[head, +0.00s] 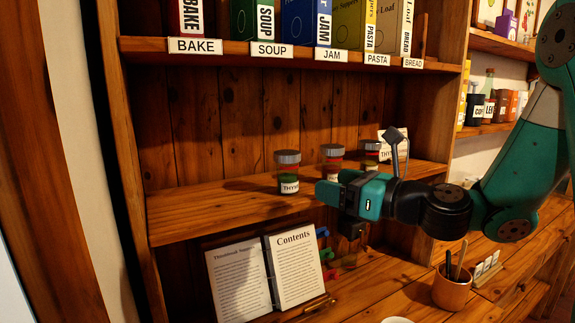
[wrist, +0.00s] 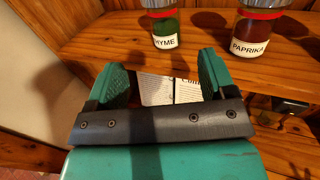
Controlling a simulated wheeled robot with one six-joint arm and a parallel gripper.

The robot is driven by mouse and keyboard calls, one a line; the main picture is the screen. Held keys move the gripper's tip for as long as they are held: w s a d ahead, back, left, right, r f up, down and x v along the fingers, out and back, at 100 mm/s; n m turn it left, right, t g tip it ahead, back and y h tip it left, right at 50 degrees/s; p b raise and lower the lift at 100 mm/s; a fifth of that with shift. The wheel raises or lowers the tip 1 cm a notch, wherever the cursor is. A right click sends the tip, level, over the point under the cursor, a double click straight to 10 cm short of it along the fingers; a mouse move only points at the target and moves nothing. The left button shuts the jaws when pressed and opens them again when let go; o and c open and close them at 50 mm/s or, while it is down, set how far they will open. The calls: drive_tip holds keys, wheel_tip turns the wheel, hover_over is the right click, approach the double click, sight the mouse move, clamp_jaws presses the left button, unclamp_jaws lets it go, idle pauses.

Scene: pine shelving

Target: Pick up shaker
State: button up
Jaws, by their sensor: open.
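Three shakers with grey lids stand upright on the middle shelf. The left one (head: 288,172) has green contents and a label that looks like THYME; it also shows in the wrist view (wrist: 165,28). The middle one (head: 332,160) is reddish and partly hidden behind my gripper; a shaker labelled PAPRIKA stands at the right of the wrist view (wrist: 250,32). The third (head: 371,155) is farther right, its label partly hidden. My gripper (head: 335,190) is open and empty in front of the shelf. In the wrist view, its spread fingers (wrist: 160,70) are short of the thyme shaker.
Labelled books and boxes fill the upper shelf (head: 270,51). An open book (head: 238,278) stands below, beside small coloured items. A pot with utensils (head: 452,288) stands on the lower surface. The middle shelf's left part (head: 190,215) is bare.

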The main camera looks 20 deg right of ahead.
sight(296, 171)
drive_tip(key=p+x, duration=0.3)
drive_tip(key=x, duration=0.4)
drive_tip(key=shift+w+a, duration=0.15)
drive_tip(key=shift+w, duration=0.1)
drive_tip(key=p+x, duration=0.2)
drive_tip(key=x, duration=0.1)
drive_tip(key=r+p+x, duration=0.1)
drive_tip(key=shift+w, duration=0.45)
drive_tip(key=shift+w+a+f+p, duration=0.15)
drive_tip(key=shift+w+f+p, duration=0.1)
drive_tip(key=shift+w+p, duration=0.05)
drive_tip(key=c, duration=1)
